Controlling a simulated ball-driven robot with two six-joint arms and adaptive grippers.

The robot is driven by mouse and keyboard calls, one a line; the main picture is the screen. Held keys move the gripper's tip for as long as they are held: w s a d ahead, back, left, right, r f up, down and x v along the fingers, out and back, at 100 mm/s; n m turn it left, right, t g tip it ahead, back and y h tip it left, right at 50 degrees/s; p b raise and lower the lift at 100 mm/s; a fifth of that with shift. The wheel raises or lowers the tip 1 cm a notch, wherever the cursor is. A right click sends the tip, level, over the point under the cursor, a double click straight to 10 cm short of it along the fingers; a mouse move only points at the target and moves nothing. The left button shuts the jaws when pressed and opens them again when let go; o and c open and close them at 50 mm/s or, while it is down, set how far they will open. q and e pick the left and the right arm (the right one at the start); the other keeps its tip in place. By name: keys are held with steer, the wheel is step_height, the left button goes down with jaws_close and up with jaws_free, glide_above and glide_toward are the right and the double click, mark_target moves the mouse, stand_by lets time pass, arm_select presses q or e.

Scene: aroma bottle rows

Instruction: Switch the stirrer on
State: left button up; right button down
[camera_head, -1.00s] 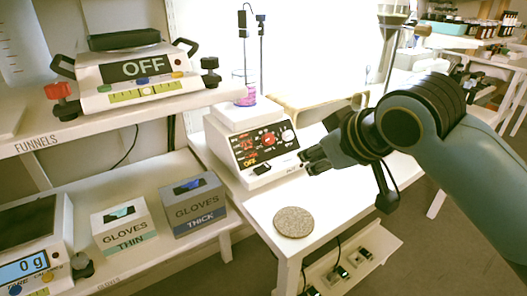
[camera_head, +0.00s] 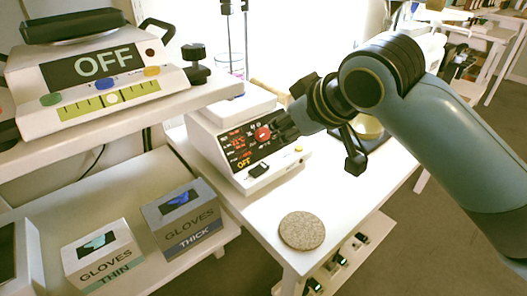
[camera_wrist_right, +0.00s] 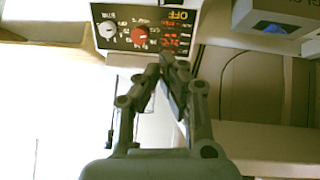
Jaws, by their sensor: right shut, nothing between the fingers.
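The stirrer (camera_head: 207,142) is a white box with a dark sloping panel. Its display reads OFF in yellow. A red knob (camera_head: 262,132) and a small black switch (camera_head: 258,170) show on its front. The right wrist view shows the panel (camera_wrist_right: 125,15) upside down, with the red knob (camera_wrist_right: 139,35) and a white knob (camera_wrist_right: 107,29). My right gripper (camera_head: 277,130) is shut and empty, its fingertips close to the red knob and hiding the white knob in the head view. I cannot tell whether they touch the panel. My left gripper is not in view.
A balance (camera_head: 95,80) reading OFF stands on the upper left shelf. Glove boxes marked THICK (camera_head: 182,222) and THIN (camera_head: 103,255) are below it. A round cork mat (camera_head: 302,231) lies on the white table. The tabletop around the mat is clear.

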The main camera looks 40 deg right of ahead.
steer(key=b, duration=0.2)
glide_above(264, 167)
step_height(264, 167, down, 7)
steer(key=shift+a+f, duration=0.1)
steer(key=shift+a, duration=0.05)
steer(key=shift+d+f+b, duration=0.2)
steer(key=shift+f+b, duration=0.25)
steer(key=shift+f, duration=0.8)
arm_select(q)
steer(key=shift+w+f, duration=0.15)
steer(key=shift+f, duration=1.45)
arm_select(e)
steer(key=shift+d+f, duration=0.1)
steer(key=shift+f, duration=0.55)
steer(key=shift+p, duration=0.3)
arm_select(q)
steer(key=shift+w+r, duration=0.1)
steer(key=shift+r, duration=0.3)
arm_select(e)
steer(key=shift+f, duration=0.25)
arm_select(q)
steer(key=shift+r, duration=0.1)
